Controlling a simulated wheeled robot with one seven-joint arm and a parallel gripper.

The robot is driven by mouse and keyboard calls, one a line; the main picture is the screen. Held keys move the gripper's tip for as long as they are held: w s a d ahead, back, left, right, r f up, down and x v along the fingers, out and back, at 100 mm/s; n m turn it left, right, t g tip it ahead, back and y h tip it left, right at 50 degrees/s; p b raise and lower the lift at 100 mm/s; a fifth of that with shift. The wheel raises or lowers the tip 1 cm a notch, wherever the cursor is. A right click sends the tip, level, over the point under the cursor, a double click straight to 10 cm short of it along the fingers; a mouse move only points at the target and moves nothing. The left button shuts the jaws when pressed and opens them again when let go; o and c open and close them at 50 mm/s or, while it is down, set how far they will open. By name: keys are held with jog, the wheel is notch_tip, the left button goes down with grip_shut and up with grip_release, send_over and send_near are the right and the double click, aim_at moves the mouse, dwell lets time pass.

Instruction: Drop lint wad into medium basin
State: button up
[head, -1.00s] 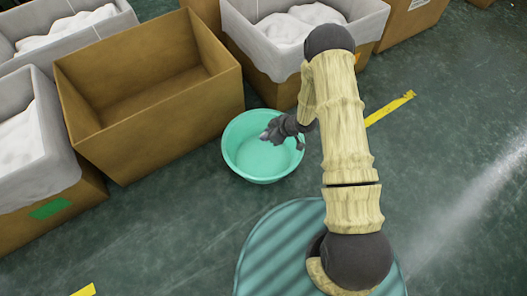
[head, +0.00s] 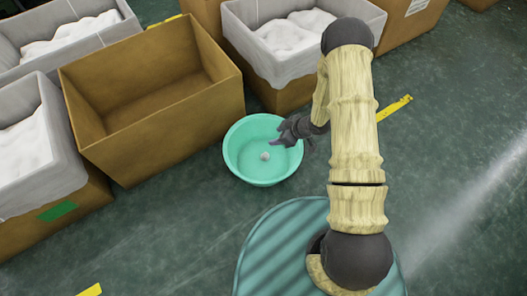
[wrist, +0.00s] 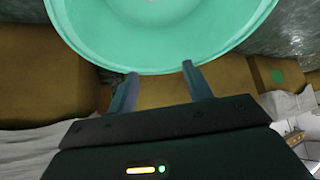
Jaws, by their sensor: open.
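The lint wad (head: 265,156) is a small pale ball lying inside the medium basin, on its floor near the middle. The medium basin (head: 235,165) is a round mint-green tub on the floor, and its rim also shows in the wrist view (wrist: 160,62). My gripper (head: 277,141) is over the right part of the basin, apart from the wad. Its two fingers (wrist: 160,82) are spread with nothing between them.
An empty brown carton (head: 165,135) stands left of the basin. Lined cartons of white material stand behind it (head: 345,12) and at the left (head: 65,185). Yellow tape (head: 395,106) marks the green floor at the right. The floor in front of the basin is clear.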

jog(key=p+v, duration=0.4)
jog(key=v, duration=0.6)
jog(key=shift+d+r+p, duration=0.2)
jog(key=shift+p, duration=0.1)
jog(key=w+d+r+m+t+h+p, duration=0.1)
jog(key=d+r+m+h+p, duration=0.15)
jog(key=r, duration=0.75)
jog(key=d+r+m+h+p, duration=0.2)
jog(key=d+r+m+h, duration=0.15)
jog(key=r, duration=0.55)
jog(key=s+a+r+m+g+p, duration=0.15)
jog(key=s+r+m+p, duration=0.5)
jog(key=s+r, duration=1.05)
notch_tip(320, 180, up, 39)
jog(key=w+p, duration=0.2)
jog(key=p, duration=3.4)
jog(key=shift+w+f+h, duration=0.2)
jog(key=shift+w+h, duration=0.05)
jog(key=shift+h, duration=0.15)
